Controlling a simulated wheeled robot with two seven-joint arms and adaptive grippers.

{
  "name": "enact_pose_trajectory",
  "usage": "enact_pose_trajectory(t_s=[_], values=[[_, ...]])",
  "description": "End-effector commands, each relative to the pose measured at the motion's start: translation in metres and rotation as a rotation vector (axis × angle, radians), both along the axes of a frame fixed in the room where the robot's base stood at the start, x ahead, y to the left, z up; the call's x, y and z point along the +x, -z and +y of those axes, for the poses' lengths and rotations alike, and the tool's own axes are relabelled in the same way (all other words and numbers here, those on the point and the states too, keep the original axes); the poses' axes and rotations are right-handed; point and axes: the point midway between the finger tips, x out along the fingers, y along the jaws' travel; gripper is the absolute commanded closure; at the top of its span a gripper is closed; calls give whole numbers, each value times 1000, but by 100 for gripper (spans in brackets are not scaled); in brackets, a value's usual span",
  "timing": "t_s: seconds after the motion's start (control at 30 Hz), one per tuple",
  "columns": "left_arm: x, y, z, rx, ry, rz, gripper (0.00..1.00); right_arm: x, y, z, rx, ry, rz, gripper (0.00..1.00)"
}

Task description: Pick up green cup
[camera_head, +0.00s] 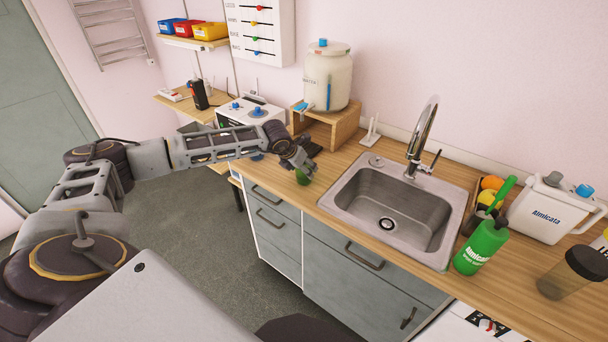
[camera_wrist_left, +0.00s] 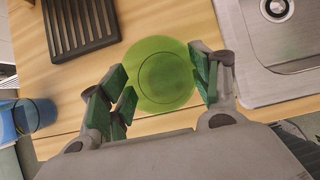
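The green cup (camera_head: 302,177) stands on the wooden counter left of the sink, near the front edge. In the left wrist view the translucent green cup (camera_wrist_left: 165,74) is seen from above, between the fingers. My left gripper (camera_head: 297,165) is over the cup in the head view. In the left wrist view my left gripper (camera_wrist_left: 165,88) is open, with a finger on each side of the cup. The right finger looks very close to the rim; I cannot tell whether it touches. My right gripper is not in view.
A steel sink (camera_head: 355,210) is right of the cup. A dark slatted rack (camera_wrist_left: 80,28) lies behind it, and a blue container (camera_wrist_left: 36,115) is at the left. A green bottle (camera_head: 481,247) and white canister (camera_head: 545,208) stand farther right.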

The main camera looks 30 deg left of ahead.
Motion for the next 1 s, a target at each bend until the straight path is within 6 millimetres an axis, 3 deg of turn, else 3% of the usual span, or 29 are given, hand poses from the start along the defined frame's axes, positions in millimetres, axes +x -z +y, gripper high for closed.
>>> enact_pose_trajectory(t_s=[0.17,0.57,1.0], values=[[0,0,0,0,0,0,62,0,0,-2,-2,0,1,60],[1,-7,0,-1,-1,-2,62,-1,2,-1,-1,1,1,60],[1,-63,0,-1,1,-3,62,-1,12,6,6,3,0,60]])
